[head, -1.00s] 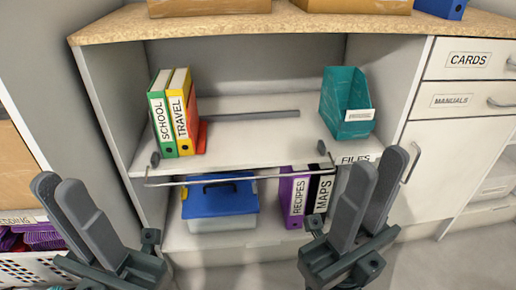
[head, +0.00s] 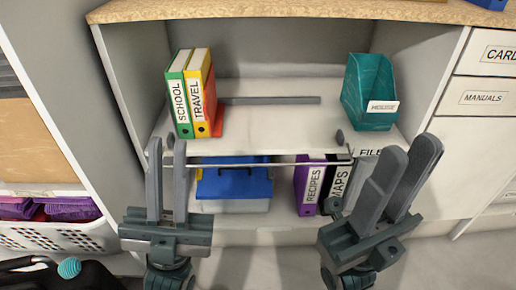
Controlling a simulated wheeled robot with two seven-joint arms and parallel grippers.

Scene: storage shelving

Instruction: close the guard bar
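The guard bar (head: 270,164) is a thin metal rod running across the front of the middle shelf (head: 265,135), low and forward of the shelf's edge. Its right end meets a short side arm near a dark grey pivot (head: 339,137). Its left end is partly hidden by my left gripper (head: 167,142). That gripper is upright and open, with a gap between its fingers, and overlaps the bar's left end; I cannot tell if they touch. My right gripper (head: 411,146) is open and empty, right of the bar's right end and apart from it.
Green and yellow binders (head: 190,95) stand at the shelf's left, a teal file holder (head: 370,95) at its right. Below are a blue-lidded box (head: 232,180) and a purple binder (head: 309,183). A white basket (head: 60,236) is at lower left. Drawers (head: 487,98) stand right.

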